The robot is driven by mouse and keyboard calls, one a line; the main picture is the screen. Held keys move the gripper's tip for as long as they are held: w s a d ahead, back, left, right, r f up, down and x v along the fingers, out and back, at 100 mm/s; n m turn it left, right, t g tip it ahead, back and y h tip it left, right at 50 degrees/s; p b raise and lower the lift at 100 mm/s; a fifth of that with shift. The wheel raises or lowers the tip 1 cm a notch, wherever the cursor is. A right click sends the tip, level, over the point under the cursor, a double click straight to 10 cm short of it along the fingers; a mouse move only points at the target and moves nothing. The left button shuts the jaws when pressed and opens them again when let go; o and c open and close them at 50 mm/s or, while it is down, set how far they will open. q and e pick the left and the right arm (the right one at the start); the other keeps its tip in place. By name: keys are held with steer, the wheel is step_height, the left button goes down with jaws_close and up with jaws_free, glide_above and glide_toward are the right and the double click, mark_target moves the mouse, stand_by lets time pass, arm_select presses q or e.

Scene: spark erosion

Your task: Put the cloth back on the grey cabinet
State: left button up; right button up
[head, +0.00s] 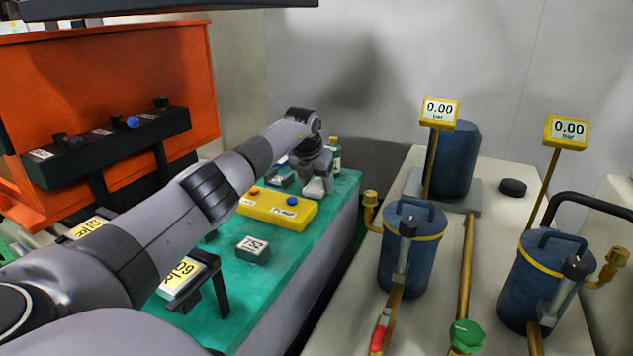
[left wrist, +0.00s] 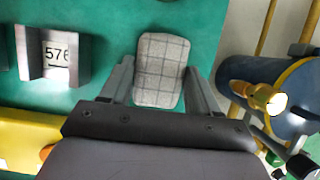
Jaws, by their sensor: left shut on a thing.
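The cloth (left wrist: 160,70) is grey with a checked pattern and shows in the left wrist view as a folded pad. My left gripper (left wrist: 160,88) is shut on it, with a finger along each side. In the head view my left gripper (head: 318,185) is at the far end of the green top (head: 230,262), with the pale cloth low at its fingers. I cannot tell whether the cloth touches the green top. A pale grey surface (head: 485,235), possibly the grey cabinet, stands at the right across a gap. My right gripper is not in view.
A yellow pump box (head: 278,208) and a numbered block (head: 252,250) stand on the green top. Blue canisters (head: 412,248), brass pipes and gauges (head: 440,111) crowd the pale surface. A dark round puck (head: 512,187) lies at its back. An orange machine (head: 180,80) stands at the left.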

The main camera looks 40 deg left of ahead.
arm_select(q)
steer(key=shift+f, duration=0.2)
steer(key=o, duration=0.9)
steer(key=shift+r, duration=0.2)
steer(key=shift+s+r, duration=0.15)
steer(key=shift+r, duration=0.3)
steer(key=v, duration=1.1)
steer(key=shift+d, duration=0.1)
